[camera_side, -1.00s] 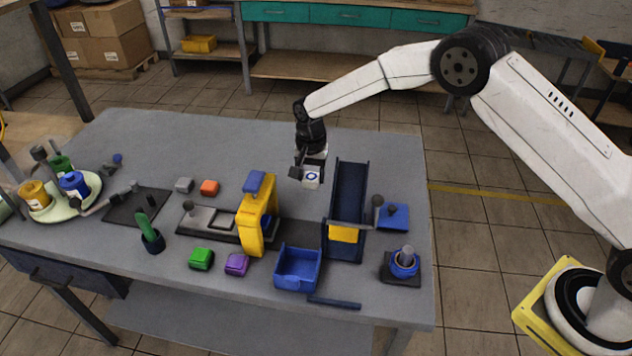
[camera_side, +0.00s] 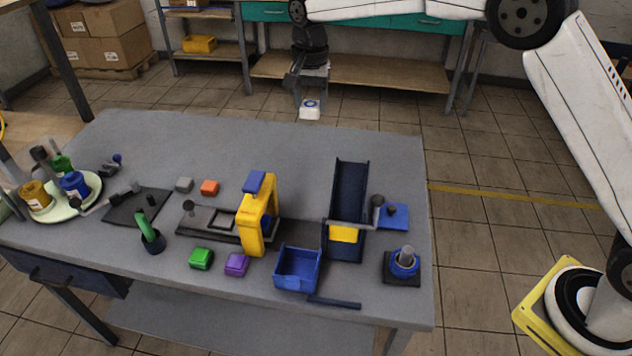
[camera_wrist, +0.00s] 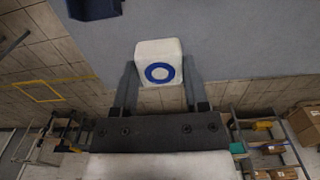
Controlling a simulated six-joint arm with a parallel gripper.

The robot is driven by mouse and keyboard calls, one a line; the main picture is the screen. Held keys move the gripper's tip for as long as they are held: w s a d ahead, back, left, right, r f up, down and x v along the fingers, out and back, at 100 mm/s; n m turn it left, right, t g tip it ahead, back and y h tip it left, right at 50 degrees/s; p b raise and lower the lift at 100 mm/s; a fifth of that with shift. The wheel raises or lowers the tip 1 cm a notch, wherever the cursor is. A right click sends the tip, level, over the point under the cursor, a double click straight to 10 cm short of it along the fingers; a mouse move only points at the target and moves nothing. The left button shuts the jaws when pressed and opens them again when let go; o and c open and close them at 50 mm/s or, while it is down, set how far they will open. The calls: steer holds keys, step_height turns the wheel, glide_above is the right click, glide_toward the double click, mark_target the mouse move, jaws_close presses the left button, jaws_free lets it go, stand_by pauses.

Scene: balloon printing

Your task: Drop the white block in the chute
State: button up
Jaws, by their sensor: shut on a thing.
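The white block (camera_side: 309,110) has a blue ring printed on it. My gripper (camera_side: 309,98) is shut on it and holds it in the air, high above the back of the table in the side view. The wrist view shows the white block (camera_wrist: 158,68) between the two fingers of my gripper (camera_wrist: 158,85), ring facing the camera. The chute (camera_side: 349,190) is a dark blue sloped channel on the right part of the table, with a yellow piece near its lower end. The block is apart from the chute, up and left of it in the side view.
A blue bin (camera_side: 297,268) stands left of the chute's lower end. A yellow printing frame (camera_side: 257,222) stands further left, with green (camera_side: 201,258), purple (camera_side: 237,264), orange (camera_side: 209,187) and grey (camera_side: 184,184) blocks around it. The back middle of the table is clear.

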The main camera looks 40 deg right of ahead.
step_height(320, 180, up, 2)
steer(key=shift+r, duration=0.1)
steer(key=s+d, duration=0.4)
steer(key=s, duration=0.5)
steer(key=shift+s+d+f, duration=0.1)
steer(key=shift+f, duration=2.55)
steer(key=shift+f, duration=0.2)
steer(key=shift+f, duration=3.55)
